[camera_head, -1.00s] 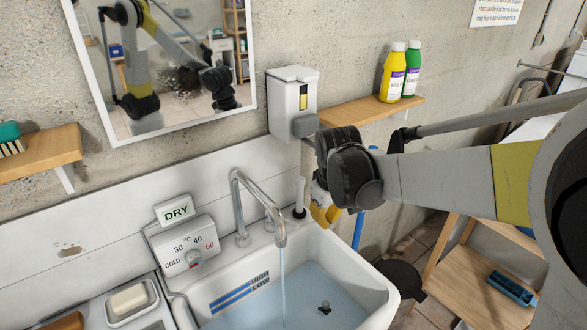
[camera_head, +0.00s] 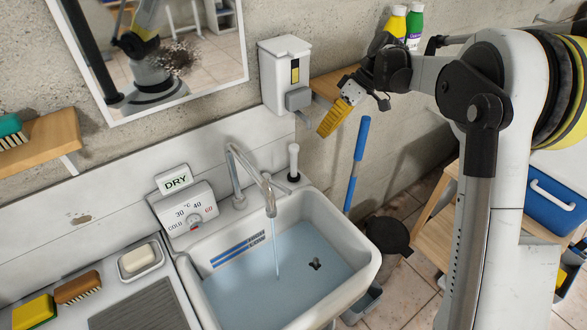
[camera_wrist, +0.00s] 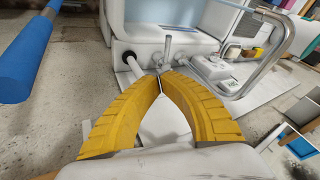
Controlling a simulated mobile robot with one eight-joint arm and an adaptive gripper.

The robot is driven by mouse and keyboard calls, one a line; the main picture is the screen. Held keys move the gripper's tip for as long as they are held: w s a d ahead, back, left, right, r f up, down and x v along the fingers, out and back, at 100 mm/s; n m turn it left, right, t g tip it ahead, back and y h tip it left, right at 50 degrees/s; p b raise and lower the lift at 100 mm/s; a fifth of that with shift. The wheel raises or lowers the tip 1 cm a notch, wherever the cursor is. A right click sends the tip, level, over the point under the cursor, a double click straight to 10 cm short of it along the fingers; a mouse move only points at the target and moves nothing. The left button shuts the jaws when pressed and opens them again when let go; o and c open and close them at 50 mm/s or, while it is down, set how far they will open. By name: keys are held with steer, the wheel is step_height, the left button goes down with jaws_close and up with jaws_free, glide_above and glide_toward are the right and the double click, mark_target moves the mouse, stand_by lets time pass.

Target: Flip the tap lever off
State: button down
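The tap (camera_head: 250,167) is a curved metal spout over the white sink (camera_head: 352,262). A thin stream of water (camera_head: 276,250) falls from it into blue water. The tap lever (camera_head: 293,160) looks like the white stick standing upright from a dark base, right of the spout. In the wrist view it appears to be the white stick (camera_wrist: 134,66) left of the fingertips. My gripper (camera_head: 324,133) has yellow fingers pointing down, above and right of the lever and apart from it. In the wrist view the fingertips (camera_wrist: 160,77) meet, with nothing seen between them.
A white dispenser (camera_head: 284,75) hangs on the wall close to my gripper's left. A wooden shelf (camera_head: 325,85) with bottles is behind it. A blue-handled pole (camera_head: 361,140) stands right of the sink. A dial box (camera_head: 185,208) with a DRY sign (camera_head: 175,180) is left of the tap.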

mark_target(279, 188)
steer(key=b+x, duration=0.5)
steer(key=x, duration=1.5)
steer(key=shift+s+a+r+m+t, duration=0.1)
steer(key=shift+s+m+t, duration=0.35)
steer(key=shift+m, duration=0.35)
steer(key=shift+s+a+m+t, duration=0.2)
steer(key=shift+s+m+t, duration=0.2)
steer(key=shift+m, duration=0.2)
steer(key=m, duration=0.1)
steer(key=s+a+m+t, duration=0.1)
steer(key=shift+s+m+b, duration=0.25)
steer(key=shift+m+b, duration=0.05)
steer(key=shift+b, duration=0.1)
steer(key=a+m, duration=0.1)
steer(key=s+m+t+h, duration=0.1)
steer(key=a+m+t, duration=0.1)
steer(key=m, duration=0.1)
steer(key=shift+s+a+b, duration=0.25)
steer(key=shift+a+b, duration=0.05)
steer(key=shift+a, duration=0.2)
